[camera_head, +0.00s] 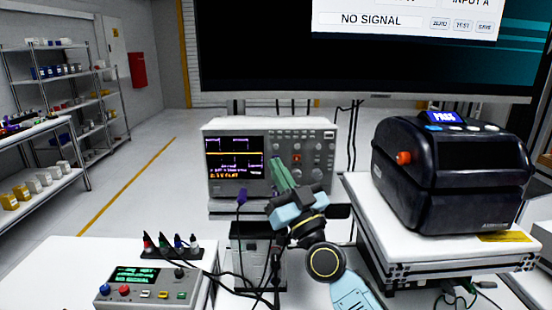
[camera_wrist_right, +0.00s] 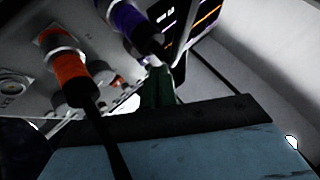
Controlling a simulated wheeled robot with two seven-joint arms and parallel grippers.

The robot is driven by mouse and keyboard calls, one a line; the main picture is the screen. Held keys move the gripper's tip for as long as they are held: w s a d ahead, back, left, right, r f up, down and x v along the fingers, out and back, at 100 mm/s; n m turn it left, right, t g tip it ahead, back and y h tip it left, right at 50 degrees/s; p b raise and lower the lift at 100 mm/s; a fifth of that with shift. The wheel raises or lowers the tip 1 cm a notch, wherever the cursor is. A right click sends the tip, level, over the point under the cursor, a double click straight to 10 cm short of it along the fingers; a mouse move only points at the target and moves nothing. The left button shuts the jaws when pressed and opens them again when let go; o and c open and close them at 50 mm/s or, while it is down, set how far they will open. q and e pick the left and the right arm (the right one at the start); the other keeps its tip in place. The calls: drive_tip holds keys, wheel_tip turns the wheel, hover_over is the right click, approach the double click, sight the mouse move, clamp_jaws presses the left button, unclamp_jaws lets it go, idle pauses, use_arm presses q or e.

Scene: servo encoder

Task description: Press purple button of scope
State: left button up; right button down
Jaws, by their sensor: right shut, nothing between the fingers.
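The scope (camera_head: 318,158) is a grey box with a lit screen (camera_head: 235,158) on its left and knobs on its right. My right gripper (camera_head: 281,172) is shut and empty, its green fingertips in front of the scope's front panel just right of the screen. In the right wrist view the green fingers (camera_wrist_right: 158,88) point at the panel near the screen's edge; I cannot tell whether they touch it. I cannot make out the purple button; the gripper may cover it. A purple plug (camera_wrist_right: 127,20) and an orange plug (camera_wrist_right: 70,78) stick out close by. My left gripper is not in view.
A purple plug with a cable (camera_head: 242,195) hangs at the scope's lower front. A black printer-like machine (camera_head: 450,170) stands to the right. A control box (camera_head: 148,287) and several coloured probes (camera_head: 170,244) are on the front-left table. A large monitor (camera_head: 260,50) hangs above.

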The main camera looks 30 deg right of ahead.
drive_tip(key=s+a, duration=0.1)
drive_tip(key=s+a+p, duration=0.1)
drive_tip(key=s, duration=0.1)
drive_tip(key=s+a+p, duration=0.1)
drive_tip(key=s, duration=0.1)
drive_tip(key=shift+f, duration=0.1)
idle(1.0)
